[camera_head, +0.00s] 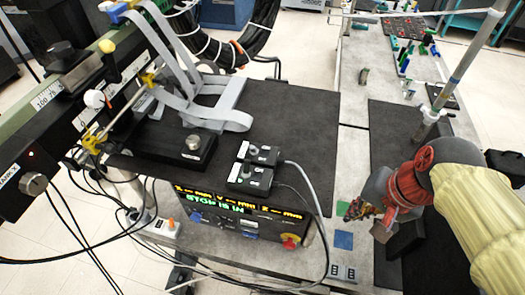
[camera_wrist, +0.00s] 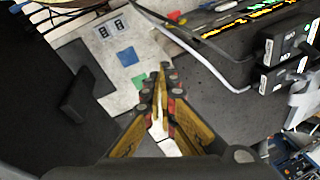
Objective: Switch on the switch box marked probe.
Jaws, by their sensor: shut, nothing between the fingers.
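Two small black switch boxes sit side by side on the black bench top, one behind (camera_head: 262,154) and one in front (camera_head: 250,179), with light labels and small toggles on top. I cannot read which is marked probe. In the wrist view they are at the upper right, one above (camera_wrist: 290,40) and one below (camera_wrist: 284,76). My gripper (camera_head: 352,211) is right of both boxes and apart from them. In the wrist view its fingers (camera_wrist: 164,72) are shut and empty, pointing over the grey bench with its blue and green squares.
A control panel with a lit display (camera_head: 240,209) and a red knob (camera_head: 290,242) is below the boxes. A grey cable (camera_head: 318,190) runs from the boxes around the bench edge. Ribbon straps and a black rail assembly (camera_head: 60,110) are left. A metal post (camera_head: 465,60) stands at right.

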